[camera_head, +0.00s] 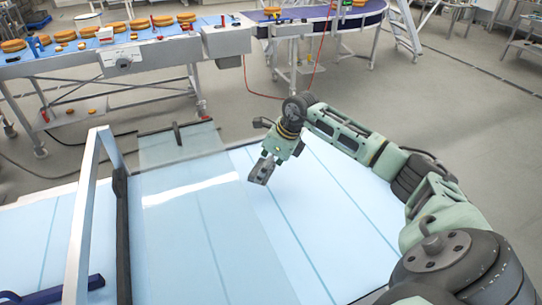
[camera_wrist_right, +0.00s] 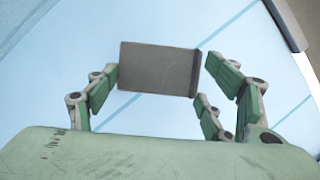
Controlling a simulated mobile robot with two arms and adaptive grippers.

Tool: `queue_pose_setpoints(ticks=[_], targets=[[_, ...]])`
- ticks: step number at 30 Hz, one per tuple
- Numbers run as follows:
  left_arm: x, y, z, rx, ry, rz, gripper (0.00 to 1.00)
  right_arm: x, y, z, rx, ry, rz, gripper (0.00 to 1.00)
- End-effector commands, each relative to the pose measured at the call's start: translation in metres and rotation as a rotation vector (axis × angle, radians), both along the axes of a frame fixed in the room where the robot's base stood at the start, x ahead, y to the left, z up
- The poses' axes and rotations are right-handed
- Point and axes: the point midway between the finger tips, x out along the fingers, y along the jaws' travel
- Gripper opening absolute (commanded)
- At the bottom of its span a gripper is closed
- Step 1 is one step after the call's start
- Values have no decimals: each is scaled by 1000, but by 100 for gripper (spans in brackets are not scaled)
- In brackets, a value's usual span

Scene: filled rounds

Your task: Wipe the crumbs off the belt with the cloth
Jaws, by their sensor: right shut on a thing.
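The belt (camera_head: 325,215) is a broad pale blue surface with thin darker blue lines across it. My right gripper (camera_head: 267,160) is over its far middle part, shut on a small grey-brown folded block, which I take to be the cloth (camera_head: 261,171). In the right wrist view the cloth (camera_wrist_right: 157,68) is a flat rectangle with a darker right edge, between the green fingers. I cannot tell whether it touches the belt. I can make out no crumbs on the belt in either view. My left gripper is not in view.
A grey metal frame (camera_head: 87,210) stands upright at the left of the belt. A clear, shiny panel (camera_head: 190,188) lies over the belt's left part. A dark blue bar (camera_head: 60,290) is at the lower left. Another conveyor (camera_head: 100,62) with round buns stands behind, across the floor.

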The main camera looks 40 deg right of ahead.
Motion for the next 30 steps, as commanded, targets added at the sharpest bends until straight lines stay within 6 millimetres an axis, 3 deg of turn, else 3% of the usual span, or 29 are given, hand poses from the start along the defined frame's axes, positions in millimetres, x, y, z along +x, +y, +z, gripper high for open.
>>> queue_pose_setpoints(ticks=[7, 25, 30], targets=[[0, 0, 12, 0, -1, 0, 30, -2, -8, 23, 0, -1, -3, 50], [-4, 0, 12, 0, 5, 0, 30, -3, -9, 26, 0, -1, -4, 50], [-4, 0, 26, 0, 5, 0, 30, -3, -9, 40, 0, -2, -4, 50]])
